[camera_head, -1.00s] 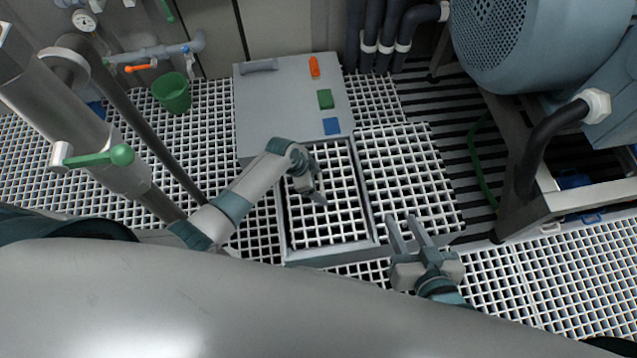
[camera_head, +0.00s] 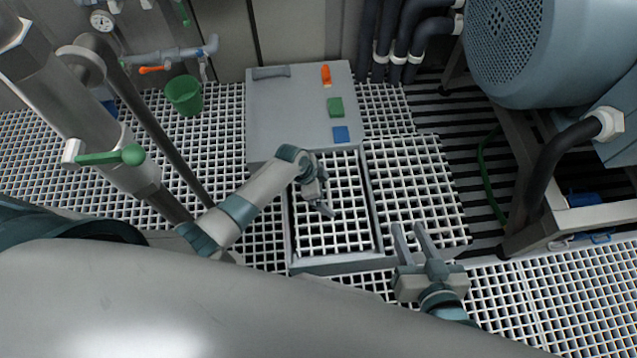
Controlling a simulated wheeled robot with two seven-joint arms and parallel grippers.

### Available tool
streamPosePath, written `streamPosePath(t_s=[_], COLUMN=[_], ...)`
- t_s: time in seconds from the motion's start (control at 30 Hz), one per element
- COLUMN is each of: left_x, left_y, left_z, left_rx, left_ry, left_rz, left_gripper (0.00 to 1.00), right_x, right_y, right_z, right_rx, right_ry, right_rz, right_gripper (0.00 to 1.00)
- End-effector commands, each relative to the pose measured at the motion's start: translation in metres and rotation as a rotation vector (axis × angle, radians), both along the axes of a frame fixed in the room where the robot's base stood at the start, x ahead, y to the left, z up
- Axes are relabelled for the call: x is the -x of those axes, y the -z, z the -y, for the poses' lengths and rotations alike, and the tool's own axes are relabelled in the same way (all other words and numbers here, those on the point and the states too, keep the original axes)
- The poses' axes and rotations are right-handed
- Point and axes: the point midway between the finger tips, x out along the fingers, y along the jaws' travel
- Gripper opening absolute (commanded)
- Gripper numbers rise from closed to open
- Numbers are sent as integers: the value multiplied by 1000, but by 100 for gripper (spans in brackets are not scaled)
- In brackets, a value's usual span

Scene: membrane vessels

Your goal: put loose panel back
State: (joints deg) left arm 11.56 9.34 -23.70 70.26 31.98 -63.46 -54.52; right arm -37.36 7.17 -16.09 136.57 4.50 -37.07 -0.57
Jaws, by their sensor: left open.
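A white grating panel (camera_head: 410,185) lies right of the grey-framed tray in the head view. Its right edge borders a dark slatted strip of floor (camera_head: 474,165), and its raised lower right edge shows. It looks like the loose panel. My left gripper (camera_head: 326,207) is over the tray, left of the panel, and is open and empty.
The grey-framed tray (camera_head: 290,235) joins a grey bench top (camera_head: 290,110) bearing orange, green and blue items. A green bucket (camera_head: 184,95) stands at the back left. A big blue-grey machine (camera_head: 540,50) and its frame stand right of the dark strip. Black pipes (camera_head: 395,40) rise behind.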

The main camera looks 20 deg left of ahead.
Motion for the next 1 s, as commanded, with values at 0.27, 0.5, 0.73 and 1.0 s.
streamPosePath(t_s=[0.27, 0.5, 0.73, 1.0], left_x=[0, 3, 5, 10], left_y=[-13, -27, -44, -73], left_z=[-1, -6, -13, -23], left_rx=[0, 0, -1, -1], left_ry=[0, 0, 0, 1], left_rz=[0, 0, 0, -1], left_gripper=[94, 94, 94, 94], right_x=[11, 29, 52, 75], right_y=[13, 32, 44, 51], right_z=[9, 27, 48, 86], right_rx=[33, 99, 166, 281], right_ry=[1, 6, 17, 54], right_rz=[-107, -274, -446, -641], right_gripper=[31, 31, 31, 31])
